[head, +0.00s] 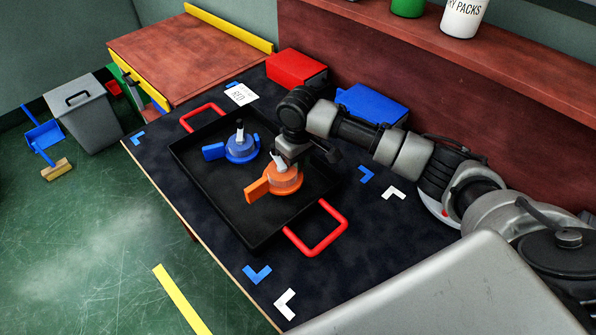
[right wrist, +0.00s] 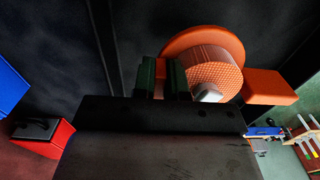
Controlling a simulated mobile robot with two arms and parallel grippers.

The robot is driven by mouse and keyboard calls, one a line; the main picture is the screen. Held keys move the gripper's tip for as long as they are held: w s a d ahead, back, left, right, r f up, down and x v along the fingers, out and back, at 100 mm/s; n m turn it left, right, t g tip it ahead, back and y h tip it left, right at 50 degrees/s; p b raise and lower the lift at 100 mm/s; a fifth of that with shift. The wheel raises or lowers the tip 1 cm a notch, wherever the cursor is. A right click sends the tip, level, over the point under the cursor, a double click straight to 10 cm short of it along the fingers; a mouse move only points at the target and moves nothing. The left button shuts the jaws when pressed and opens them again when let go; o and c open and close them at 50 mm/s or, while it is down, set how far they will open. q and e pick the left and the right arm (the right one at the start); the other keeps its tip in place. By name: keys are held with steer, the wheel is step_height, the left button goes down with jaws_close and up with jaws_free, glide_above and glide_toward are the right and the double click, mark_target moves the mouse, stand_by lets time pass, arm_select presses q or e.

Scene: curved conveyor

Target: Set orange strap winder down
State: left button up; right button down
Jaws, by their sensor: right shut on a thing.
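The orange strap winder (head: 284,181) is in the front part of the black tray (head: 262,236) in the head view, with its orange handle pointing left toward the front. In the right wrist view the winder (right wrist: 238,48) shows its round flange, textured hub and pale centre. My right gripper (head: 287,163) is shut on it from above; its dark green fingertips (right wrist: 163,76) meet at the winder's edge in the right wrist view. I cannot tell whether the winder's underside touches the tray floor. A blue strap winder (head: 241,148) stands in the same tray, behind and left. My left gripper is out of view.
The tray has red handles (head: 317,229) at both ends and lies on a dark table with blue and white corner marks. A red box (head: 296,69) and a blue box (head: 371,103) stand behind it. A white label card (head: 241,94) lies beyond the far handle.

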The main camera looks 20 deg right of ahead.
steer(key=shift+f, duration=1.95)
steer(key=shift+f, duration=0.1)
steer(key=c, duration=1.2)
jaws_free()
steer(key=shift+o, duration=0.2)
step_height(320, 180, up, 12)
steer(key=shift+r+p, duration=0.1)
steer(key=shift+p, duration=0.2)
